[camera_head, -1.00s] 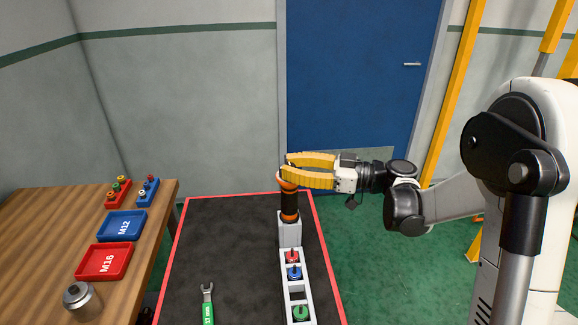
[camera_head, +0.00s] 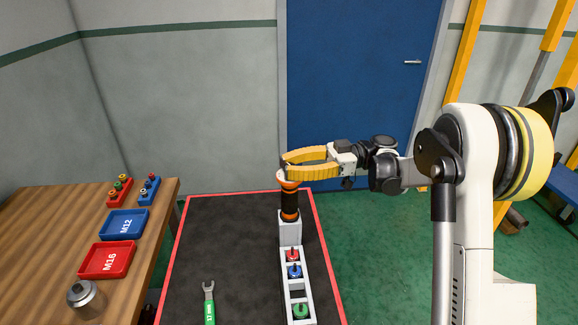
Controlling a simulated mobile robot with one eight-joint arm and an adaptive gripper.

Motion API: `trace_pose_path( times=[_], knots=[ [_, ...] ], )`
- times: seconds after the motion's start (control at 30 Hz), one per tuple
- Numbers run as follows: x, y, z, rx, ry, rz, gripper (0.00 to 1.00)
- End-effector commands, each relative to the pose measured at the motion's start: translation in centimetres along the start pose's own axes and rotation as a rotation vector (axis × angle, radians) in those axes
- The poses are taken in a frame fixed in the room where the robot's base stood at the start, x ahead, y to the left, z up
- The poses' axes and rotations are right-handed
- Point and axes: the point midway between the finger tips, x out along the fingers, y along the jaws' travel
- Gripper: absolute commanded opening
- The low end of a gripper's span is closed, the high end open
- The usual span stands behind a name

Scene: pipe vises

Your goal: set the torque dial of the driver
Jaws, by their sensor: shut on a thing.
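The driver (camera_head: 290,205) stands upright in a grey holder on the dark bench mat, with a black body and orange bands. Its torque dial (camera_head: 287,180) is the orange ring with a pale top at the upper end. My gripper (camera_head: 287,166) has yellow fingers and reaches in from the right. Its fingertips are closed at the top of the driver, on the dial end. The fingers hide part of the dial, and no markings on it can be read.
A grey rack (camera_head: 297,285) with red, blue and green pieces stands in front of the driver. A green wrench (camera_head: 209,303) lies on the mat (camera_head: 235,240). The wooden table (camera_head: 50,230) at left holds red (camera_head: 107,260) and blue (camera_head: 122,223) trays and a metal cylinder (camera_head: 86,298).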

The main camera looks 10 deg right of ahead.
Motion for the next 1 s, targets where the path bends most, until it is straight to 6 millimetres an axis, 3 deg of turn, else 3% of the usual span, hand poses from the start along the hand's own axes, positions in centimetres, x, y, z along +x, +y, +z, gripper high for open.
trace_pose_path(
  times=[0.27,0.3,0.37,0.73,1.0],
  knots=[
    [0.0,0.0,0.0,0.000,-0.001,0.000,0.00],
    [0.0,0.0,0.0,0.000,-0.001,0.000,0.27],
    [0.0,0.0,0.0,0.000,0.000,0.000,0.46],
    [0.0,0.0,-0.5,0.000,0.000,0.001,0.47],
    [0.0,0.1,-5.3,0.000,0.000,0.000,0.47]
  ],
)
